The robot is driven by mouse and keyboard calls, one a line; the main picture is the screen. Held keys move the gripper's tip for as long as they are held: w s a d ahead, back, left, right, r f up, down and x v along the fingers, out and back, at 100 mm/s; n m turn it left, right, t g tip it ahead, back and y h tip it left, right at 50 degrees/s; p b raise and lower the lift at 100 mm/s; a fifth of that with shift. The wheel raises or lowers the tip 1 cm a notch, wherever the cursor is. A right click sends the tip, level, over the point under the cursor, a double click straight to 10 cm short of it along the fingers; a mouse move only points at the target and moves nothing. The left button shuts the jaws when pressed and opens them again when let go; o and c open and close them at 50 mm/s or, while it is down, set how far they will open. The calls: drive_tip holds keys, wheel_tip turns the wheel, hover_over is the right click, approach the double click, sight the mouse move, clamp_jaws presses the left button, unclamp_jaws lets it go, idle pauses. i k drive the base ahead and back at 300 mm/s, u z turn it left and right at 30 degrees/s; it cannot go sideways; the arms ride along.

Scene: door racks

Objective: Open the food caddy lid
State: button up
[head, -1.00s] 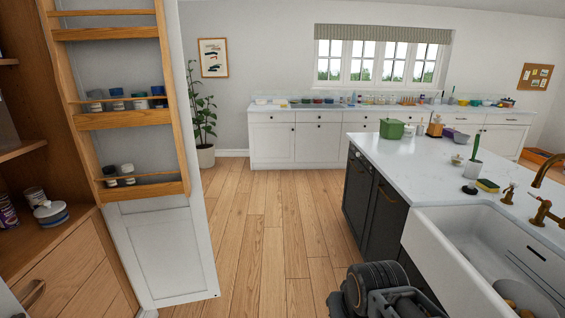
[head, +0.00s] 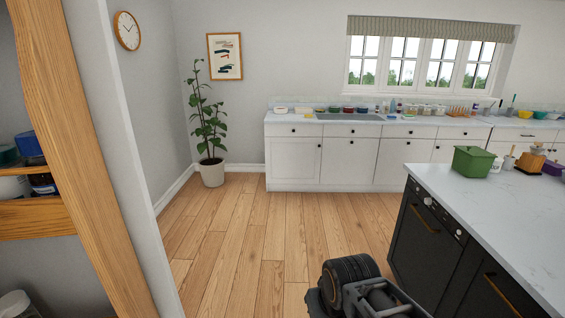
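My arm (head: 352,285) shows at the bottom middle, folded low beside the island and well apart from the green box. I cannot make out my gripper's fingertips in the head view.
An open door with wooden racks (head: 95,150) stands close on the left. Wooden floor (head: 235,235) is clear between it and the dark island cabinets (head: 435,245). A potted plant (head: 211,140) and white cabinets (head: 345,160) stand along the back.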

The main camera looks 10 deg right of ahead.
sight(474, 151)
drive_tip(key=z, duration=0.15)
drive_tip(key=i, duration=2.25)
drive_tip(key=z, duration=1.25)
drive_tip(key=i, duration=2)
drive_tip(key=z, duration=1.25)
drive_tip(key=i, duration=0.35)
drive_tip(key=u, duration=0.1)
